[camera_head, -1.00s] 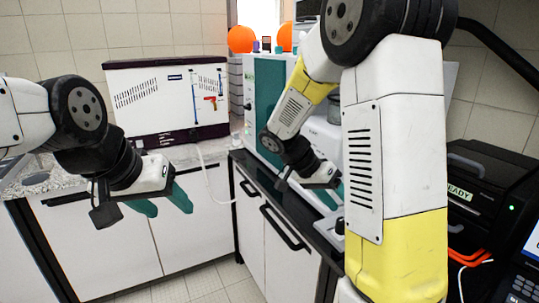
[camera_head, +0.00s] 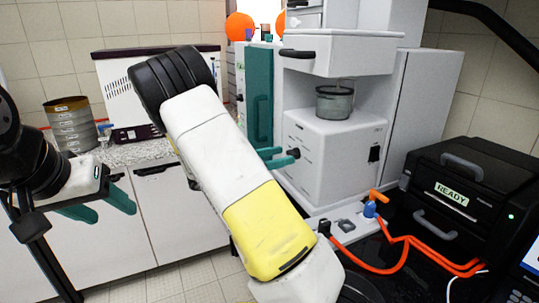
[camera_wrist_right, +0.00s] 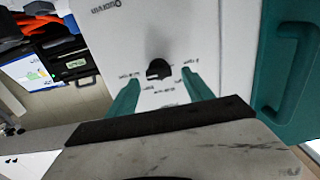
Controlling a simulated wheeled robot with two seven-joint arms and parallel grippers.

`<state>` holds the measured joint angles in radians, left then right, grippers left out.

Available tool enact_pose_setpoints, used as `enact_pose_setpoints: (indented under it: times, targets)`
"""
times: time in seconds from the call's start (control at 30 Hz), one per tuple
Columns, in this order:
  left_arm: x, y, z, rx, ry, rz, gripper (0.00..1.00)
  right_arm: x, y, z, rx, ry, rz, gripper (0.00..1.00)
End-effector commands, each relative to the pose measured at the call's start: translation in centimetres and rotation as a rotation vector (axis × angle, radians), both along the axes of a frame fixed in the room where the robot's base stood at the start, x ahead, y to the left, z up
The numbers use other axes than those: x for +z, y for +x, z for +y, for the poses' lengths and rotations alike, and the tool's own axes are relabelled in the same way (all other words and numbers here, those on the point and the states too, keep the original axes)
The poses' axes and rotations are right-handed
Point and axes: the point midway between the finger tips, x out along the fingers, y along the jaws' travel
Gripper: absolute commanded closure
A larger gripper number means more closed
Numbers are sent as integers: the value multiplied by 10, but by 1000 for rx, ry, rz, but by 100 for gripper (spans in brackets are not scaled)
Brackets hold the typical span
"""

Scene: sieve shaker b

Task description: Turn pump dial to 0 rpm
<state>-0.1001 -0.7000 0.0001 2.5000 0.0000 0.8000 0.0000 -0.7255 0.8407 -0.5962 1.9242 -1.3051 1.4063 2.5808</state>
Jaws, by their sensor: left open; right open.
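The black pump dial (camera_head: 294,153) is on the left-facing side of the white pump unit (camera_head: 340,150). In the right wrist view the dial (camera_wrist_right: 158,69) sits on a white panel with small printed marks around it, too small to read. My right gripper (camera_head: 275,157) is open; its green fingers point at the dial. In the wrist view its fingers (camera_wrist_right: 160,92) stand apart on either side, below the dial, and appear not to close on it. My left gripper (camera_head: 98,205) is open and empty at the far left, away from the pump.
A green handled door (camera_head: 259,100) stands left of the pump. A black box marked READY (camera_head: 470,175) and orange tubing (camera_head: 400,240) are at the right. A metal sieve stack (camera_head: 70,125) stands on the left counter.

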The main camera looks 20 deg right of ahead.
Motion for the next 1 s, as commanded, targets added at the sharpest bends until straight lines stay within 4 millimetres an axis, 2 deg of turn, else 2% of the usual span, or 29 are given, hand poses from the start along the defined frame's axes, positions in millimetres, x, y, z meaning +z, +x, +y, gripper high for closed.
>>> enact_pose_setpoints:
  times: [0.03,0.2,0.5,0.8,1.0]
  targets:
    - [0,0,0,0,0,0,45,0,1,-8,-3,0,1,40]
    - [0,0,0,0,0,0,45,0,3,-22,-1,1,1,40]
    - [0,0,0,0,0,0,45,0,3,-25,0,1,2,40]
    - [0,0,0,0,0,0,45,0,3,-24,0,1,2,99]
    - [0,0,0,0,0,0,45,0,3,-24,0,-1,11,100]
